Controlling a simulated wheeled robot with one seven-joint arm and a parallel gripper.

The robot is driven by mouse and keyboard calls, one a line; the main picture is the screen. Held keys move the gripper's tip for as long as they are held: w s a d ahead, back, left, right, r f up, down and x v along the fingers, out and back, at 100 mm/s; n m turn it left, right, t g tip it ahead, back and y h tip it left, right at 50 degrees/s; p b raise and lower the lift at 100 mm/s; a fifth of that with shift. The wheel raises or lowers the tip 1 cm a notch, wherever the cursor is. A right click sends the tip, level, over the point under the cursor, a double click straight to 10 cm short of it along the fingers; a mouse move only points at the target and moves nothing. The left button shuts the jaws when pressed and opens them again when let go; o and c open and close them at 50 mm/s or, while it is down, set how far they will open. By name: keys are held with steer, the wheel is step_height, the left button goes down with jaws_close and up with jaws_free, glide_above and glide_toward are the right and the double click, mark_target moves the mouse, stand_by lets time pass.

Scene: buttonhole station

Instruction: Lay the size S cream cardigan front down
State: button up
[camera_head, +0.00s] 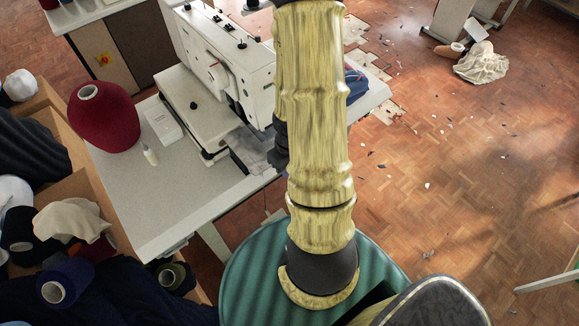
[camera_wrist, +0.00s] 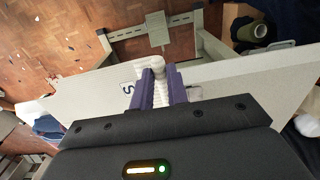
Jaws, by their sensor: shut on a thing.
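My gripper (camera_wrist: 164,86) has purple fingers and is shut on a narrow, ribbed cream knit piece (camera_wrist: 158,66), most likely part of the cream cardigan. A white label with a dark S (camera_wrist: 128,88) shows just left of the fingers. Only a small part of the knit shows; the rest is hidden by the fingers and the gripper body, so I cannot tell which side faces down. The piece is over the pale table (camera_wrist: 222,78) near its edge; whether it touches the top is unclear. In the head view my arm hides the held piece.
A white buttonhole machine (camera_head: 225,60) stands on the pale table (camera_head: 150,205). A dark red yarn cone (camera_head: 104,118), a small bottle (camera_head: 150,154) and a white box (camera_head: 163,122) are at left. Blue folded cloth (camera_head: 356,84) lies right of my arm. Boxes of yarn line the left.

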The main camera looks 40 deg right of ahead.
steer(key=shift+r+p, duration=1.15)
steer(key=shift+r, duration=0.2)
steer(key=shift+w+f, duration=0.1)
